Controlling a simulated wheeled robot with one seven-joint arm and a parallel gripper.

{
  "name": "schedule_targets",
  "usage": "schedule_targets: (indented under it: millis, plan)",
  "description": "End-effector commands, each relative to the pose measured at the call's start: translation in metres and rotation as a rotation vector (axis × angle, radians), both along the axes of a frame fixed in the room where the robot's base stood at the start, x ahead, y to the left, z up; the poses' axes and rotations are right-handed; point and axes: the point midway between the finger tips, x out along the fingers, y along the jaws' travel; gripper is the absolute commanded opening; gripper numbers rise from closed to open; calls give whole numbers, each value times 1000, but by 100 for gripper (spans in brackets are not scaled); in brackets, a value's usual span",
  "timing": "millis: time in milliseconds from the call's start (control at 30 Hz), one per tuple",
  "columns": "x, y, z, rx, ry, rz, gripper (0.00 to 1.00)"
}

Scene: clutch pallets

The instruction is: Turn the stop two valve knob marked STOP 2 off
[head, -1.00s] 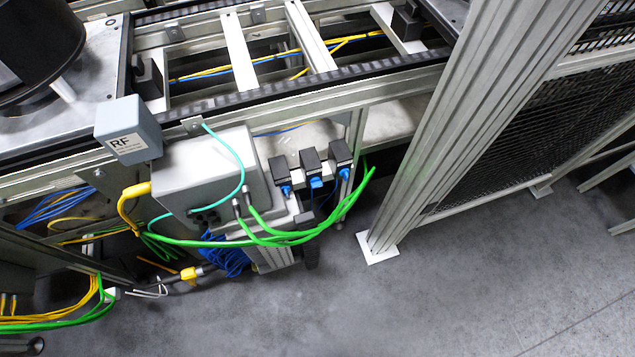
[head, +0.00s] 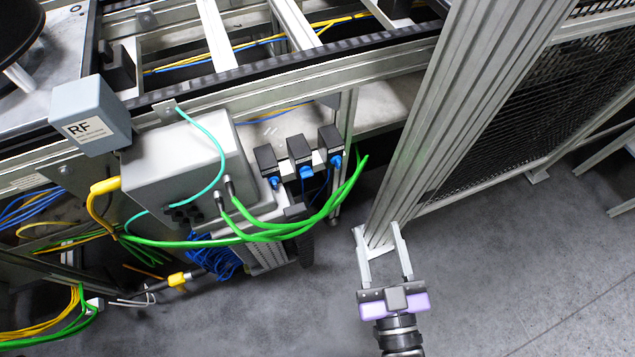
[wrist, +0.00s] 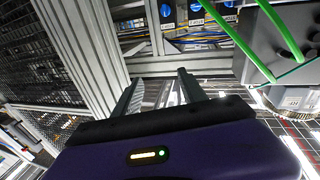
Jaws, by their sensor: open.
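Three black valve blocks with blue knobs hang in a row under the conveyor frame in the head view: a left knob (head: 274,182), a middle knob (head: 305,172) and a right knob (head: 336,162). Blue dials also show at the top of the wrist view, one of them fully (wrist: 166,11), with small white labels below. I cannot read which is marked STOP 2. My gripper (head: 378,229) is open and empty, to the right of and nearer than the valves, beside the post's foot. Its two fingers also show in the wrist view (wrist: 160,78), apart from the dials.
A grey box (head: 180,165) with green cables (head: 275,238) looping in front stands left of the valves. A grey box marked RF (head: 90,115) is farther left. A thick aluminium post (head: 450,110) and mesh fence (head: 510,130) stand right. The floor in front is clear.

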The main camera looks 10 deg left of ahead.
Motion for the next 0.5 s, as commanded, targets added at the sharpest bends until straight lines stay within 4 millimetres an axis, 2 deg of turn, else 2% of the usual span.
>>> schedule_targets:
  millis: [33, 100, 300, 367, 433, 500]
  plan:
    - [19, 20, -13, 0, -19, 36, 49]
    - [39, 45, -24, 0, -32, 81, 49]
    - [81, 104, -57, -8, -28, 190, 49]
    - [88, 115, -70, -8, -8, 215, 49]
    - [84, 119, -91, -6, 37, 232, 49]
    - [80, 120, -100, 8, 63, 240, 49]
